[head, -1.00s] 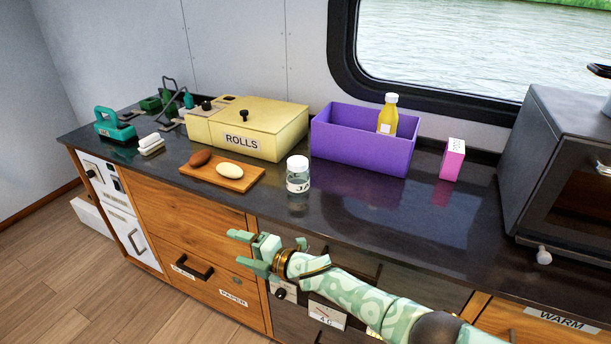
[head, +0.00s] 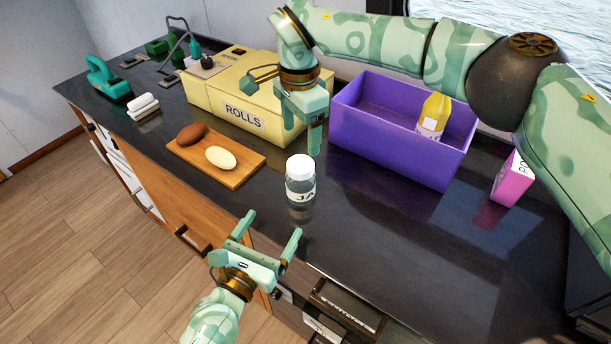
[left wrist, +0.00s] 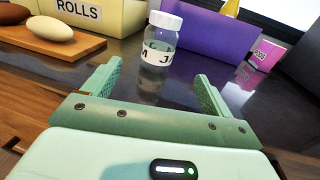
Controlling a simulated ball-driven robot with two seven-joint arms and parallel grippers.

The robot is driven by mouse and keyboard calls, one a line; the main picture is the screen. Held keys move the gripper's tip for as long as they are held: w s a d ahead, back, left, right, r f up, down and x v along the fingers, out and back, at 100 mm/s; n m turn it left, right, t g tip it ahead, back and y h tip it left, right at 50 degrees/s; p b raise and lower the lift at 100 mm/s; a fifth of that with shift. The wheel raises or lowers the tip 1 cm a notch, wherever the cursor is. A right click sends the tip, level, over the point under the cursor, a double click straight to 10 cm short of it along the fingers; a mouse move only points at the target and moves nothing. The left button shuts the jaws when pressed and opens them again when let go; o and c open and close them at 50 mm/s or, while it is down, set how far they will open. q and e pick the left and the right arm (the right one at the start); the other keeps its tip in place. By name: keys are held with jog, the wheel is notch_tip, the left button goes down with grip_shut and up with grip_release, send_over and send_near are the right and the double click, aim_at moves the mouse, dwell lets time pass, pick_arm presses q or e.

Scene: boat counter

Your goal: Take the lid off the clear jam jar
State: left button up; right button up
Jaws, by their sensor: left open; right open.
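The clear jam jar (head: 301,187) stands upright on the dark counter, with a white lid (head: 300,166) on top. In the left wrist view, the jar (left wrist: 158,62) and lid (left wrist: 165,20) are ahead, beyond and between the finger lines. My left gripper (head: 272,229) is open and empty, in front of the jar near the counter's front edge. My right gripper (head: 303,136) is open and empty, pointing down behind the jar, above the area by the rolls box. Neither gripper appears to touch the jar.
A wooden board (head: 238,175) with two egg-shaped items lies left of the jar. The yellow rolls box (head: 262,130) and purple bin (head: 400,155), holding a yellow bottle (head: 434,113), stand behind. A pink box (head: 512,180) is at right. The counter right of the jar is clear.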

aim_at(302, 179)
pick_arm(q)
jog(key=x, duration=1.5)
jog(key=shift+w+d+f, duration=0.15)
